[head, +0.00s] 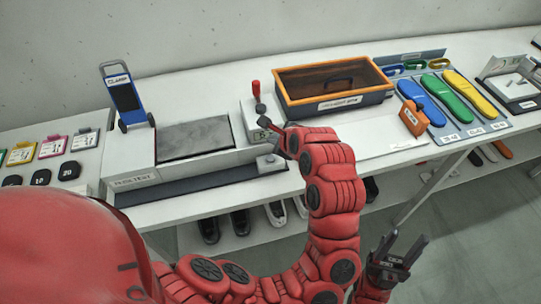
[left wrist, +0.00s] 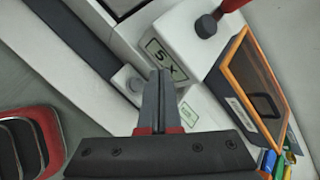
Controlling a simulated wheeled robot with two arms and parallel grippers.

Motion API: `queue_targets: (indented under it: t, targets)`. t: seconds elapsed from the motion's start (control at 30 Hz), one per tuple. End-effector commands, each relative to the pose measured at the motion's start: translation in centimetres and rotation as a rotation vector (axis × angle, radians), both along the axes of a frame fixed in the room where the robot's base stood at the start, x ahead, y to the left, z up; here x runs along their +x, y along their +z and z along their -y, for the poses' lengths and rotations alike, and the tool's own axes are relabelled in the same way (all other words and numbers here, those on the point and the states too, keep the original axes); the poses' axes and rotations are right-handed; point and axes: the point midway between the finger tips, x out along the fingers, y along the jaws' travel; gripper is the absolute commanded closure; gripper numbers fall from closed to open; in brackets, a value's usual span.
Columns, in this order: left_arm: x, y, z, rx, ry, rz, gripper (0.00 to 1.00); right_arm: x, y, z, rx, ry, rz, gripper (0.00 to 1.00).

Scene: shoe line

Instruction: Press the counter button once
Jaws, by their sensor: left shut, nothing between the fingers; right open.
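My left gripper (head: 268,128) is shut and empty. Its fingers (left wrist: 160,75) point at the white box (left wrist: 178,55) with the "5 X" plate; I cannot tell whether they touch it. My right gripper (head: 397,254) is open and empty, in front of the table, low at the right.
A red lever (head: 257,92) with a dark knob stands on the white box. An orange-rimmed bin (head: 335,99) is right of it, and a grey pad (head: 195,138) left. Colored insoles (head: 446,99) lie at the right. Shoes (head: 240,222) stand on the lower shelf.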

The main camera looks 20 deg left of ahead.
Motion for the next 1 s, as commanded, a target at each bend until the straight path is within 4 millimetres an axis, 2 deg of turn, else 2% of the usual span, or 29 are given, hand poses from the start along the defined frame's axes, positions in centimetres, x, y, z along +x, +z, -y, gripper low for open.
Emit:
queue_targets:
  t: [0.13,0.2,0.3,0.5,1.0]
  targets:
    - [-0.1,-2.3,-0.1,0.002,0.001,-0.005,1.0,0.0,0.3,0.0,0.0,0.0,0.0,0.5]
    - [0.0,-3.8,0.0,-0.001,0.002,-0.001,1.0,0.0,-1.3,0.0,0.0,0.0,0.0,0.5]
    - [0.0,-4.5,0.0,-0.002,0.002,-0.001,1.0,0.0,-2.3,0.0,0.0,0.0,0.0,0.5]
    - [0.0,-5.2,0.0,-0.001,0.002,-0.001,1.0,0.0,-3.2,0.0,0.0,0.0,0.0,0.5]
    - [0.0,-5.1,0.0,0.0,0.001,-0.002,1.0,0.0,-3.1,0.0,0.0,0.0,0.0,0.5]
